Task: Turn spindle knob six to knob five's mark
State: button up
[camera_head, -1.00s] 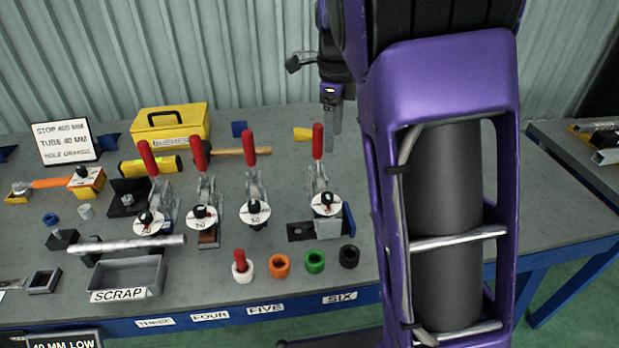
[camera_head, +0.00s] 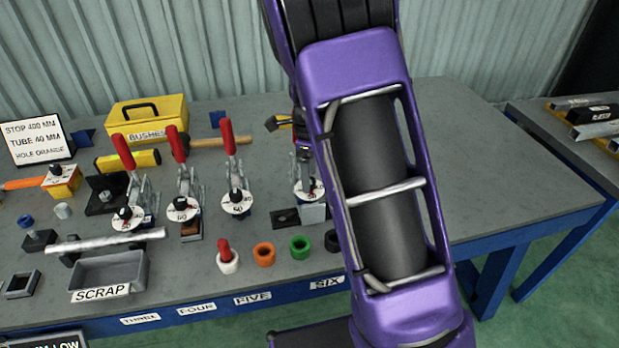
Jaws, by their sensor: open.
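Knob six (camera_head: 309,190) sits on a white dial at the station above the SIX label, on a light grey block; its mark is too small to read. Knob five (camera_head: 236,196) is a black knob on a white dial, left of it above the FIVE label. The dial shows small dark marks that I cannot read clearly. My gripper (camera_head: 304,172) is at station six, pointing down just above knob six, partly behind my purple arm. Its fingers are small and partly hidden. I cannot tell whether they touch the knob. The red handle at station six is hidden.
Red-handled clamps at knob five (camera_head: 230,137) and knob four (camera_head: 177,144) stand to the left. Coloured rings, including an orange one (camera_head: 264,254), lie in front. A SCRAP tray (camera_head: 137,268) is front left. The bench (camera_head: 500,190) is clear on the right.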

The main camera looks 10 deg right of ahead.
jog(key=shift+f, duration=0.55)
grip_shut()
